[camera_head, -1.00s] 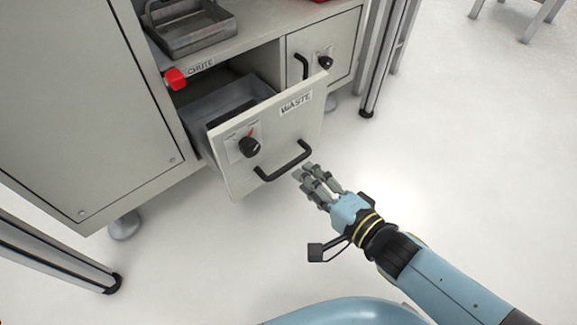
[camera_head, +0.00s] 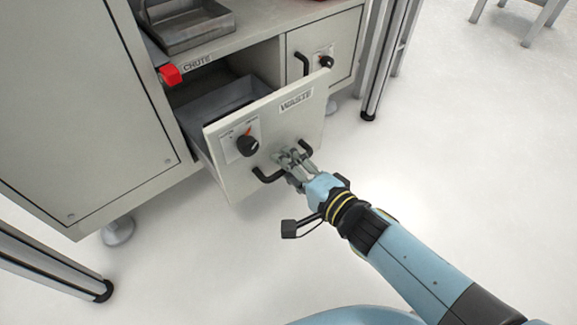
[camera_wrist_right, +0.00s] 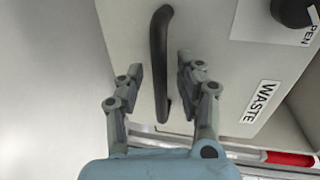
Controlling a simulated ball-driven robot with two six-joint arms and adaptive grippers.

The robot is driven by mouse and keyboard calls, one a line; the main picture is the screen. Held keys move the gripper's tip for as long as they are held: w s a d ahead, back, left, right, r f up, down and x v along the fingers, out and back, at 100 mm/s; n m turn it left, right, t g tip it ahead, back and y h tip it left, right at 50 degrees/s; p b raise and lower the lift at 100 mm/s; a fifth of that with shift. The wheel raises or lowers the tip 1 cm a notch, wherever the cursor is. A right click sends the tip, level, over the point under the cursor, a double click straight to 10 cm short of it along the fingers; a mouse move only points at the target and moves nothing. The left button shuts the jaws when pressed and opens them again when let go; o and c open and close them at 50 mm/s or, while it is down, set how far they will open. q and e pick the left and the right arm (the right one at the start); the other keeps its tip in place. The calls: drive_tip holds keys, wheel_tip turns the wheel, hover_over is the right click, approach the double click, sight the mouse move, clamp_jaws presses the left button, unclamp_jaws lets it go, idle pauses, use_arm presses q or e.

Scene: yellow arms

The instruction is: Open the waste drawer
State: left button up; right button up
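The waste drawer (camera_head: 236,178) is a grey drawer with a "WASTE" label, pulled part way out of the cabinet; its inside shows. Its black bar handle (camera_head: 266,177) is on the front, and a black knob (camera_head: 247,145) sits to its upper left. My right gripper (camera_head: 286,158) is at the handle and hides its middle. In the right wrist view the handle (camera_wrist_right: 160,60) passes between the two open fingers (camera_wrist_right: 161,80), with gaps on both sides. My left gripper is not in view.
The cabinet (camera_head: 80,100) has a red part (camera_head: 170,75) beside the "CHUTE" label and a metal tray (camera_head: 185,25) on top. A second closed door (camera_head: 340,50) is to the right. Metal posts (camera_head: 385,60) stand at the right; the floor in front is clear.

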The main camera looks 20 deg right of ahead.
clamp_jaws()
idle(0.6)
